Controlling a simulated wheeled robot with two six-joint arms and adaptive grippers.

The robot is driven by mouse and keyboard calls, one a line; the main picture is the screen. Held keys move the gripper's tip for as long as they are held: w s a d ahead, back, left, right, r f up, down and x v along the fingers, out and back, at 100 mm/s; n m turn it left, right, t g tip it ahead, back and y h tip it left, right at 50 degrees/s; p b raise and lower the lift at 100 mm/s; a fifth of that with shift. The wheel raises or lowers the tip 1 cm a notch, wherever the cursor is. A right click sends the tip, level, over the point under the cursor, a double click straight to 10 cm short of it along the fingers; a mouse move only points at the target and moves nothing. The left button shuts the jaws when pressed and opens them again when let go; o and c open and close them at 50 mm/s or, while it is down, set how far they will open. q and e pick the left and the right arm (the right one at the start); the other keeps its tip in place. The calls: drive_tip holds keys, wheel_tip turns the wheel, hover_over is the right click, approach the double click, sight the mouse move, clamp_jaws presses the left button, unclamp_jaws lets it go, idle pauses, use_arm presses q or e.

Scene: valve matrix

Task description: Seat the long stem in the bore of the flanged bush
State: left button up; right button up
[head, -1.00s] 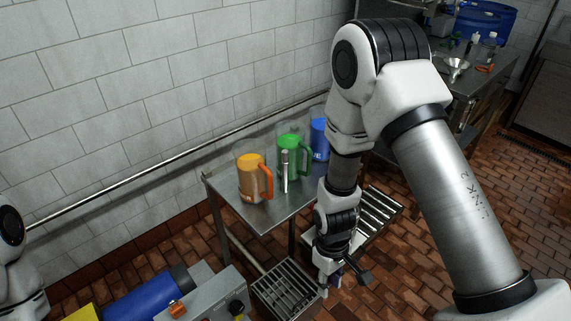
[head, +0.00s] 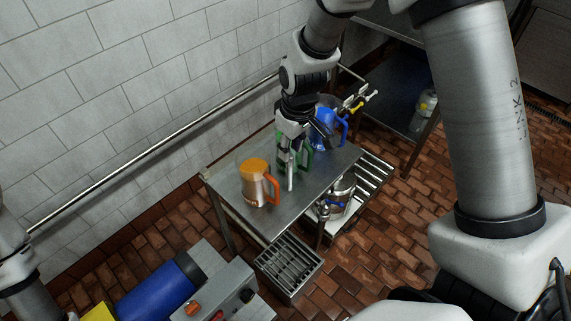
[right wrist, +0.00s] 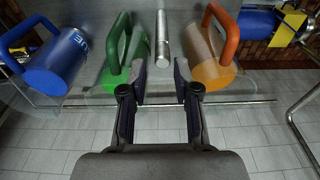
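The long stem (head: 290,176) is a silvery upright cylinder on the steel table, between the orange and green jugs. In the right wrist view the stem (right wrist: 163,40) lies just ahead of the fingertips, lined up with the gap. My right gripper (head: 288,158) is over the table at the stem. In the right wrist view its fingers (right wrist: 161,78) are apart, with nothing held between them. I cannot make out the flanged bush for certain in either view. My left arm shows at the left edge of the head view, its gripper out of frame.
An orange jug (head: 257,184), a green jug (head: 306,160) and a blue jug (head: 325,130) stand close around the stem. A slatted crate (head: 290,268) and a steel pot (head: 341,196) are below the table's front edge. A blue cylinder (head: 150,292) lies at lower left.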

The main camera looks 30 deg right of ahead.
sight(289, 163)
drive_tip(key=shift+s+a+f+p, duration=0.1)
drive_tip(key=shift+s+f+p, duration=0.5)
drive_tip(key=shift+f, duration=0.35)
drive_tip(key=f, duration=0.1)
drive_tip(key=w+f, duration=0.1)
drive_tip(key=f, duration=0.2)
drive_tip(key=shift+w+a, duration=0.1)
drive_tip(key=shift+w, duration=0.15)
drive_tip(key=shift+s+r, duration=0.1)
drive_tip(key=shift+s, duration=0.15)
clamp_jaws()
use_arm(q)
drive_tip(key=shift+s+r, duration=0.1)
drive_tip(key=shift+r, duration=0.8)
use_arm(e)
drive_tip(key=shift+w, duration=0.1)
drive_tip(key=shift+w, duration=0.1)
